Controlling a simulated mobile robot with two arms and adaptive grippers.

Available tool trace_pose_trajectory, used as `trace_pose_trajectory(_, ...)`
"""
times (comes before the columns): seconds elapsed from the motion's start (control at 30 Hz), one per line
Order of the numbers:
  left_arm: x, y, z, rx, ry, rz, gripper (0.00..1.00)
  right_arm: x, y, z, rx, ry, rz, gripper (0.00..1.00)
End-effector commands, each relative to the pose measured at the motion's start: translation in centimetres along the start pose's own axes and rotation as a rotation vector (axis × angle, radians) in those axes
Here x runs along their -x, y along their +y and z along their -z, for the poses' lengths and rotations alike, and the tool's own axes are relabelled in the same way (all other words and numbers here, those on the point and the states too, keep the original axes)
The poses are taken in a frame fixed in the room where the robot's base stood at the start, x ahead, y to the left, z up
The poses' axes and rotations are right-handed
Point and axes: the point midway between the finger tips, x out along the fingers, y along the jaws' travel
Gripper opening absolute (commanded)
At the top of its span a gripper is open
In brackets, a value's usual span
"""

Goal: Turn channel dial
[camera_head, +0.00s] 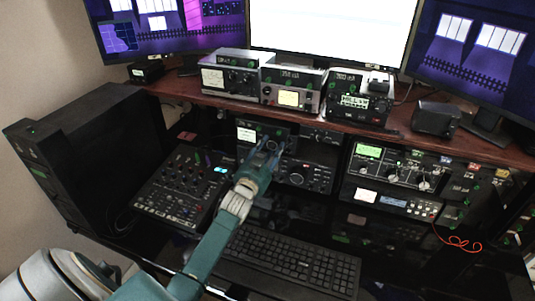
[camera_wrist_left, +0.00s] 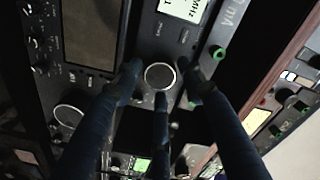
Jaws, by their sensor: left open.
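In the left wrist view a round dark dial (camera_wrist_left: 160,76) with a pale rim sits on a black radio panel, below a lit display (camera_wrist_left: 182,9) marked MHz. My left gripper (camera_wrist_left: 158,75) is open, its fingers spread around the dial in that view; I cannot tell whether they touch it. In the head view my left gripper (camera_head: 266,150) reaches up to the front of the middle radio (camera_head: 248,136) under the shelf and hides part of that front. My right gripper is not in view.
A mixer panel (camera_head: 184,188) lies left of my left arm, and a keyboard (camera_head: 290,262) lies below right. More radios (camera_head: 398,170) stand to the right. A wooden shelf (camera_head: 410,137) with several devices runs above. A second round knob (camera_wrist_left: 68,115) shows lower left in the wrist view.

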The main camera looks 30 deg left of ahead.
Motion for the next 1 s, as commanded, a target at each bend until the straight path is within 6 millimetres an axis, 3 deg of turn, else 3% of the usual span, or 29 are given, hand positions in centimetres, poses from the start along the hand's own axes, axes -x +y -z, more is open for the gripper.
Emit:
trace_pose_trajectory(0.6,10.8,0.1,-0.1,0.0,-0.001,-0.001,0.4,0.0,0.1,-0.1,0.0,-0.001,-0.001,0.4)
trace_pose_trajectory(1.0,11.8,0.0,0.0,-0.001,0.0,0.001,0.4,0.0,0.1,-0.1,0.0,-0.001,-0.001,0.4)
